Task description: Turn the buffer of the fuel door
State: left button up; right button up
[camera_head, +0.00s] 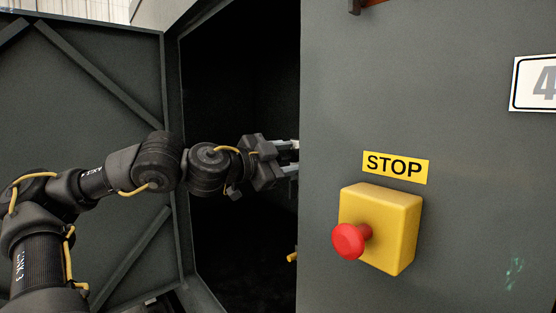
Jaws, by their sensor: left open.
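A grey metal door (95,100) with diagonal braces stands open at the left, beside a dark opening (240,60); I take it for the fuel door. My left gripper (292,158) reaches across the opening from the left. It is open, its fingers pointing right, at the edge of the grey panel. Its fingertips are close to or partly behind that edge; I cannot tell whether they touch anything. I cannot make out the buffer for sure. A small yellow part (292,257) shows low at the opening's right edge. My right gripper is not in view.
The grey panel (470,150) fills the right side. On it are a yellow box (400,225) with a red button (349,241), a STOP label (395,167) and a number plate (535,84). The opening's inside is too dark to read.

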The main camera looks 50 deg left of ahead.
pick_arm(q)
jog(key=s+a+b, duration=0.1)
jog(key=s+b, duration=0.5)
jog(key=s, duration=0.4)
jog(key=shift+s, duration=0.35)
